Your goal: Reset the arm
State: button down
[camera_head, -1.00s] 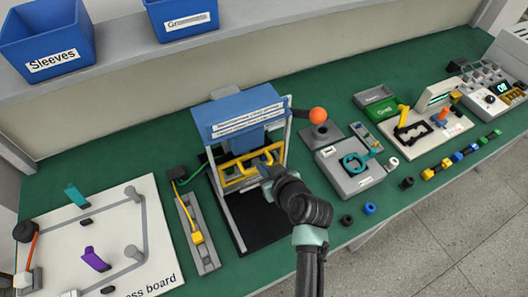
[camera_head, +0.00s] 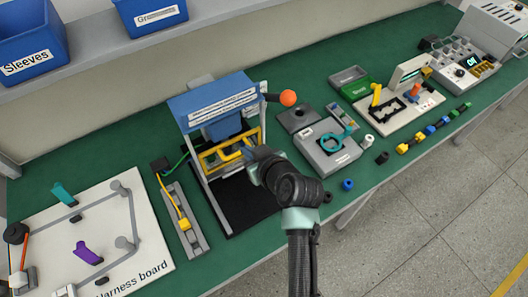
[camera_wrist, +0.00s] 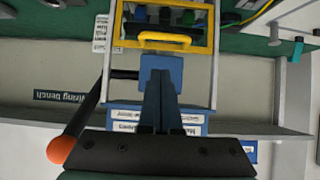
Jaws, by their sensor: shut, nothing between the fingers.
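My gripper (camera_head: 260,158) is in front of the blue-topped press (camera_head: 222,98), near its yellow guard frame (camera_head: 228,152). In the wrist view my gripper (camera_wrist: 161,82) has its two dark fingers together and empty, pointing at the press. The yellow guard with its handle (camera_wrist: 165,38) shows beyond the fingertips, and a blue block (camera_wrist: 178,68) sits partly behind them. I cannot tell whether the fingertips touch the press. My arm reaches in from the bottom of the head view.
The press lever with an orange knob (camera_head: 288,98) sticks out close to my arm. A grey fixture with a teal ring (camera_head: 328,150) stands to the right. The white harness board (camera_head: 75,235) lies at the left. Blue bins (camera_head: 150,14) sit on the shelf above.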

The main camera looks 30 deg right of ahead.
jog(key=b+v, duration=0.1)
jog(key=v, duration=0.5)
jog(key=shift+s+r, duration=0.15)
jog(key=shift+r, duration=0.1)
jog(key=shift+a, duration=0.1)
jog(key=w+a+r+t+h, duration=0.1)
jog(key=w+a+r+t, duration=0.15)
jog(key=r, duration=0.65)
jog(key=w+a+r+t, duration=0.1)
jog(key=w+r+t, duration=0.15)
jog(key=r, duration=0.55)
jog(key=w+a+r+t+h, duration=0.1)
jog(key=w+a+r+t, duration=0.15)
jog(key=r, duration=0.65)
jog(key=s+a+r+t, duration=0.3)
jog(key=r, duration=0.6)
jog(key=s+a+r+t+y, duration=0.1)
jog(key=s+a+r, duration=0.3)
jog(key=r, duration=0.6)
jog(key=s+a+r+t, duration=0.3)
jog(key=s+r+t, duration=0.1)
jog(key=r, duration=0.5)
jog(key=shift+s+r+t+y, duration=0.25)
jog(key=shift+r+t+y, duration=0.05)
jog(key=shift+t, duration=0.05)
jog(key=shift+a, duration=0.15)
